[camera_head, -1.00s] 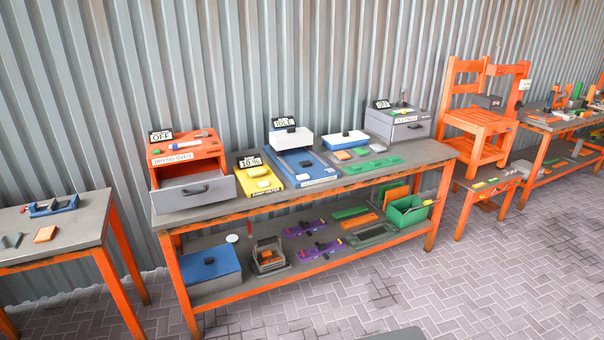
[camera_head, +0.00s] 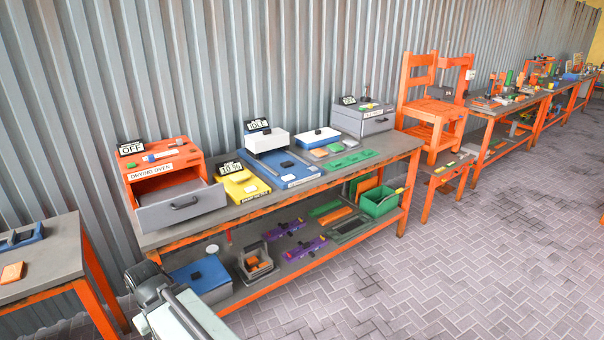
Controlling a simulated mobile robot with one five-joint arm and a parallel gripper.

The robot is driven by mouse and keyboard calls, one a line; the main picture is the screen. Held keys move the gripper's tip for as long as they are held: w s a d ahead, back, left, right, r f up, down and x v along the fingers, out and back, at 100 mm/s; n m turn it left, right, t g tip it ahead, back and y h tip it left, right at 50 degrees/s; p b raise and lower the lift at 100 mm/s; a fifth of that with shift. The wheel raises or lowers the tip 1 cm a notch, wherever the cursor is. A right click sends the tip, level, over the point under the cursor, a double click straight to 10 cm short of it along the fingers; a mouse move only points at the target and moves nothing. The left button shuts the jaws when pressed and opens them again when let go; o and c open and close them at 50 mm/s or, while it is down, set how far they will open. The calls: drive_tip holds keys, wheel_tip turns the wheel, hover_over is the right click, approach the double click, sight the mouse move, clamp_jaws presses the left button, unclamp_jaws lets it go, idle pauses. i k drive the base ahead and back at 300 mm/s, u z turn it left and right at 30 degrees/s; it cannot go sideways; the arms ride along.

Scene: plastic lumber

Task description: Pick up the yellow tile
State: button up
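No tile can be picked out for certain as the yellow tile. The yellow device (camera_head: 246,190) on the main bench carries a small item on top, with a 10 % sign behind it, and a small yellow piece (camera_head: 440,170) lies on the low orange stool (camera_head: 448,166) at right. Both are too small to make out clearly. Part of my arm, a pale link with a dark grey joint, shows at the lower left, in front of the bench's lower left corner. My gripper cannot be made out, and no part of my arm touches anything on the bench.
The main bench (camera_head: 300,193) holds a drying oven (camera_head: 165,165) with its drawer out, a blue device (camera_head: 284,169) and a grey machine (camera_head: 362,118). Its lower shelf holds a green bin (camera_head: 379,202). An orange chair (camera_head: 431,105) stands at right. The paved floor in front is clear.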

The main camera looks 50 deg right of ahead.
sight(239, 176)
drive_tip(key=z, duration=0.35)
drive_tip(key=i, duration=1)
drive_tip(key=u, duration=0.05)
